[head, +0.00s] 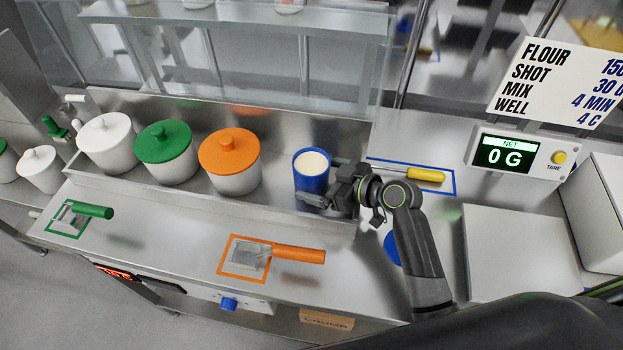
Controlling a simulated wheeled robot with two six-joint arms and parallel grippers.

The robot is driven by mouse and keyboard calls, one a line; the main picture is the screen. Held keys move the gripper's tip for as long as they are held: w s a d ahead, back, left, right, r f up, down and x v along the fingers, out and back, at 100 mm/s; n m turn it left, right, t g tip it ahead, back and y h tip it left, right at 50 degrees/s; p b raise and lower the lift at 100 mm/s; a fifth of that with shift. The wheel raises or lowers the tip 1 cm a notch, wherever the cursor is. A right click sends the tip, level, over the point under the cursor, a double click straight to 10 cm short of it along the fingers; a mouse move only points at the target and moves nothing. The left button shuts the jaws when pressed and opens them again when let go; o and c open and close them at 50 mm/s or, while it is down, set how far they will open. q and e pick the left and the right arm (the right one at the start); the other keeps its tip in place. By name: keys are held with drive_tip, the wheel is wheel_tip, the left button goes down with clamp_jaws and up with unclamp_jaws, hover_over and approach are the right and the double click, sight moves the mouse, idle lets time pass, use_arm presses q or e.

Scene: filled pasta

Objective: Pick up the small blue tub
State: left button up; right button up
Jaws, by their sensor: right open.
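The small blue tub (310,184) stands upright on the steel shelf, at the right end of the row of tubs. It has no lid on, and its pale contents show at the top. My right gripper (325,182) is at the tub's right side, open. One finger reaches across the front of the tub; the other is near its far right side, partly hidden. I cannot tell whether the fingers touch it. My left gripper is not in view.
Orange-lidded (235,178), green-lidded (168,168) and white-lidded (108,145) tubs stand left of the blue one. A blue disc (391,247) lies partly behind my right arm. A yellow-handled tool (425,174) lies behind the gripper. A scale display (507,153) reads 0 G.

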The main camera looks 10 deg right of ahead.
drive_tip(key=shift+w+a+f, duration=0.3)
drive_tip(key=shift+w+a, duration=0.15)
drive_tip(key=shift+a, duration=0.05)
drive_tip(key=shift+d, duration=0.1)
drive_tip(key=shift+c, duration=0.6)
drive_tip(key=c, duration=1.2)
drive_tip(key=shift+r, duration=0.1)
drive_tip(key=shift+c, duration=0.2)
